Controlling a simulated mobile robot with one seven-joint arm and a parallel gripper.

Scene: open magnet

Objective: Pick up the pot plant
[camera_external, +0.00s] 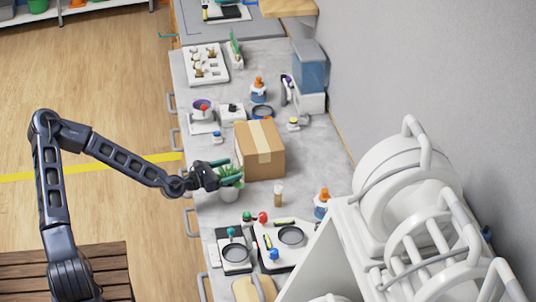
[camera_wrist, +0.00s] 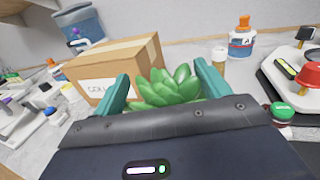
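The pot plant is a green succulent (camera_external: 229,174) in a pale pot, standing on the grey counter in front of the cardboard box. In the wrist view its green leaves (camera_wrist: 168,88) show between the two teal fingers, and the pot is hidden behind my gripper's body. My gripper (camera_wrist: 162,84) is open, with one finger on each side of the plant. In the external view my gripper (camera_external: 222,168) is at the plant's top left. I cannot tell whether the fingers touch the plant.
A cardboard box (camera_external: 260,150) stands right behind the plant. Trays with dark round plates (camera_external: 290,236) lie nearer the camera. Large white equipment (camera_external: 400,215) fills the lower right.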

